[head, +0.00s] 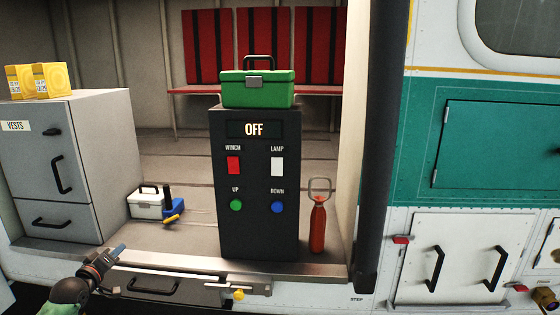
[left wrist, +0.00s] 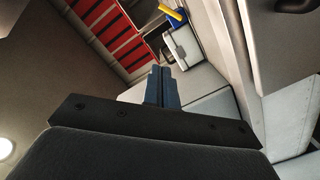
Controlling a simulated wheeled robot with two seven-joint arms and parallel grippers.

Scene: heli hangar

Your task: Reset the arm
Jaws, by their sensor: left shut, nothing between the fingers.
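My left gripper (head: 118,251) is at the lower left of the head view, in front of the cabin's sill and below the grey vests cabinet. Its fingers also show in the left wrist view (left wrist: 162,88), close together with nothing between them. The gripper is shut and touches no object that I can make out. My right gripper is in neither view.
A grey cabinet (head: 105,160) stands at left with yellow boxes (head: 52,79) on top. A black control box (head: 257,235) reading OFF carries a green case (head: 257,90). A white case (head: 145,204) and a red bottle (head: 317,228) stand on the floor. A drawer (head: 160,286) is under the sill.

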